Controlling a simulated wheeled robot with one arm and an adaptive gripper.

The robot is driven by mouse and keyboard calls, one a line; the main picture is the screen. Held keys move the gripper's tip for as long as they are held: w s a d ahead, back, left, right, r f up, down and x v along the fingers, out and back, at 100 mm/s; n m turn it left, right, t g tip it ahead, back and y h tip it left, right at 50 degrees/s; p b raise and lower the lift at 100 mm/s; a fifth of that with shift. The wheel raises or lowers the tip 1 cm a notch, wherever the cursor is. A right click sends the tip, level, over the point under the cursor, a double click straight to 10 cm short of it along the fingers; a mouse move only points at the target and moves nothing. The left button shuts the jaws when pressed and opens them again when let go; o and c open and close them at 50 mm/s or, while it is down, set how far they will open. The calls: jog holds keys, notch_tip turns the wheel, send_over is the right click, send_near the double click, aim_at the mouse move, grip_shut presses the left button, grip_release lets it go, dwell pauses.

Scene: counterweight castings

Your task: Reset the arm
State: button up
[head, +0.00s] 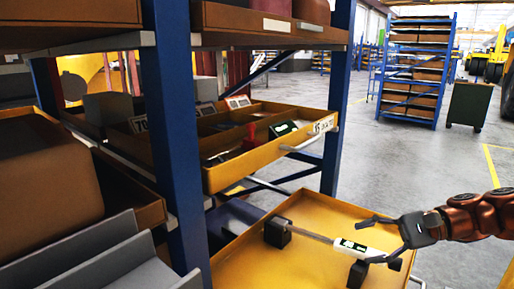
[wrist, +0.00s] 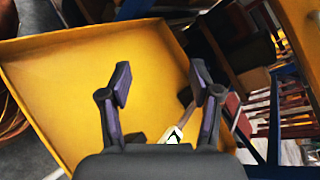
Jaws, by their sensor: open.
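My gripper (head: 364,241) reaches in from the right in the head view, over the lower yellow drawer (head: 245,270). Its two fingers are spread, with nothing held between the tips. In the wrist view the fingertips (wrist: 160,78) stand apart above the bare yellow drawer floor (wrist: 70,90). A thin grey rod (head: 310,235) with a white label (head: 350,246) lies across black blocks (head: 277,232) in the drawer. The label end is close to the fingers in the head view; I cannot tell whether they touch. In the wrist view the label (wrist: 173,136) shows low, beside the right finger.
A blue-posted rack (head: 178,130) stands at left. Its upper yellow drawer (head: 245,165) is pulled out, holding small parts and labels. A large brown casting (head: 45,190) sits at far left. A blue shelf (head: 415,75) and green cabinet (head: 468,104) stand behind. Grey floor is open between.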

jog(key=s+a+r+n+g+h+p, duration=0.4)
jog(key=s+a+r+n+h+p, duration=0.3)
jog(key=s+a+p, duration=0.6)
jog(key=s+d+r+n+h+p, duration=0.2)
jog(key=s+h+p, duration=0.1)
jog(key=s+p, duration=0.2)
jog(key=s+d+r+n+h+p, duration=0.1)
jog(key=s+d+r+h+p, duration=0.1)
jog(key=s+p, duration=0.3)
jog(key=s+r+h, duration=0.1)
jog(key=s, duration=0.1)
jog(key=shift+s+d+r+n+h, duration=0.2)
jog(key=shift+s+n+h, duration=0.2)
jog(key=shift+s+d+f, duration=0.1)
jog(key=shift+s+d, duration=0.05)
jog(key=shift+d, duration=0.05)
